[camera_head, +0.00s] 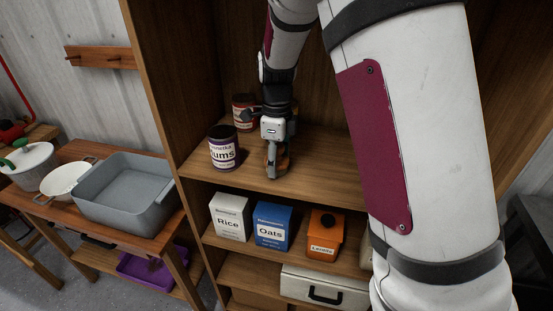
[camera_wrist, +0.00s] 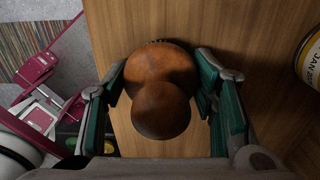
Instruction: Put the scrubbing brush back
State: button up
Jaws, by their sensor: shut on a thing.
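The scrubbing brush (camera_wrist: 162,105) is a brown, round wooden body with a rounded knob; a little dark bristle shows at its far edge. My gripper (camera_wrist: 163,92) is shut on it, with one green-padded finger on either side. In the head view, my gripper (camera_head: 274,160) points down at the upper shelf (camera_head: 320,168) of the wooden cupboard, right of the jars. The brush (camera_head: 284,161) shows there as a brown patch, mostly hidden behind the fingers. It is at or just above the shelf; I cannot tell whether it touches.
A dark plum jar (camera_head: 223,152) stands left of my gripper, and a red jar (camera_head: 243,110) behind. Below are a rice box (camera_head: 229,219), a blue oats box (camera_head: 272,228) and an orange lentils container (camera_head: 324,236). A yellow-labelled item (camera_wrist: 308,62) is at the wrist view's right.

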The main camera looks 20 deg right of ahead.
jog(key=shift+f, duration=0.1)
jog(key=o, duration=1.1)
notch_tip(320, 180, up, 7)
jog(key=shift+f+b, duration=0.1)
jog(key=shift+b, duration=0.2)
jog(key=shift+r, duration=0.5)
